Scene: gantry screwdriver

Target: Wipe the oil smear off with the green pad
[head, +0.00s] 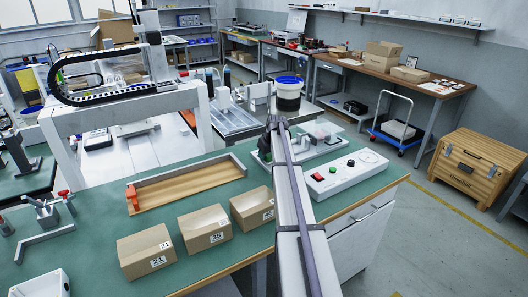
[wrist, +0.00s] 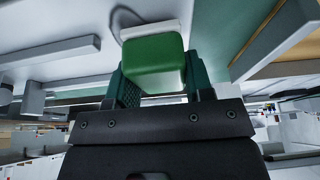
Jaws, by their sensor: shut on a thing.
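The green pad (wrist: 153,56) is held between the two fingers of my gripper (wrist: 155,72) in the wrist view. It hides most of what lies directly beyond it. A pale block-like edge (wrist: 152,28) shows just past the pad, and I cannot tell whether they touch. In the head view my arm covers the gripper and pad, apart from a small dark part near a light grey plate (head: 318,148) on the green bench (head: 225,172). I cannot make out the oil smear in either view.
A white control box (head: 345,172) with a red switch stands right of my arm. Three cardboard boxes, including the nearest (head: 147,251), stand at left. A wooden tray (head: 186,187) lies behind them.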

